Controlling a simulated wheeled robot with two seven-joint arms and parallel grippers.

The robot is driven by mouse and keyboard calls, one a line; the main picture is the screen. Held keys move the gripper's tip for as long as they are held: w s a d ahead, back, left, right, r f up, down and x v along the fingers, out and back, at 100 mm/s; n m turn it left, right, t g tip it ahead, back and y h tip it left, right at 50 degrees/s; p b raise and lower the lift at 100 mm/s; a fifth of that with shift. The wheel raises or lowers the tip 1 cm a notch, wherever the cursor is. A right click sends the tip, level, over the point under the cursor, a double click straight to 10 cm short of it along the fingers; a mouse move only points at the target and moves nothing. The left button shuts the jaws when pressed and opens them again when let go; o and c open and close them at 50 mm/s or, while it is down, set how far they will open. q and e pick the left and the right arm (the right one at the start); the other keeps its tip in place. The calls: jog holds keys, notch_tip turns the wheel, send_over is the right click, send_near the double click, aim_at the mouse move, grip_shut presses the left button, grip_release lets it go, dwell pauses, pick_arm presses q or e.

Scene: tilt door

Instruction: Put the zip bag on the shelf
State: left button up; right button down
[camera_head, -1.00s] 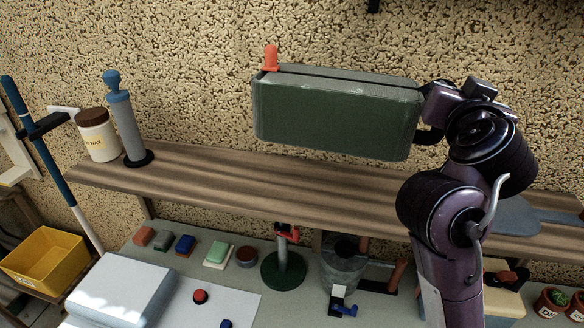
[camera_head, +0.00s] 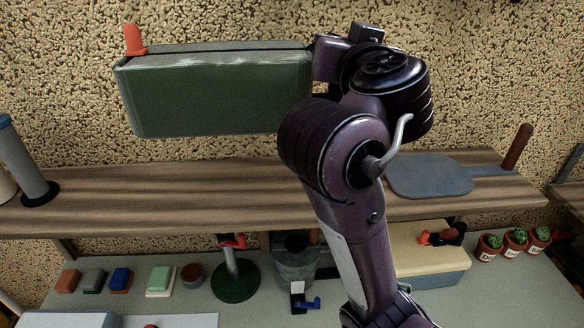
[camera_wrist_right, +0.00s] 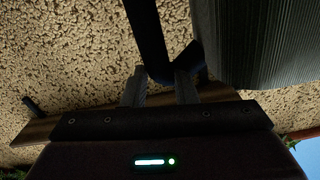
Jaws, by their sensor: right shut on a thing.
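The zip bag is a dark green box-shaped bag (camera_head: 220,95) with a red tab at its top left corner. It hangs roughly level in front of the wall, above the wooden shelf (camera_head: 150,195) in the head view, with a gap under it. My right gripper is mostly hidden behind my wrist at the bag's right end. In the right wrist view its fingers (camera_wrist_right: 160,85) are shut on the bag's black strap, and the bag's ribbed side (camera_wrist_right: 265,40) is at upper right. My left gripper is not in view.
On the shelf, a grey cylinder with a blue top (camera_head: 25,165) stands at left and a flat grey paddle (camera_head: 430,175) lies at right. The shelf between them is clear, partly hidden by my arm. Several blocks, a green stand (camera_head: 235,280) and potted cacti (camera_head: 515,240) are below.

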notch_tip(320, 180, down, 18)
jog(key=b, duration=0.8)
jog(key=shift+w+d, duration=0.1)
jog(key=shift+f, duration=0.2)
jog(key=c, duration=1.1)
grip_release()
jog(key=shift+c, duration=0.2)
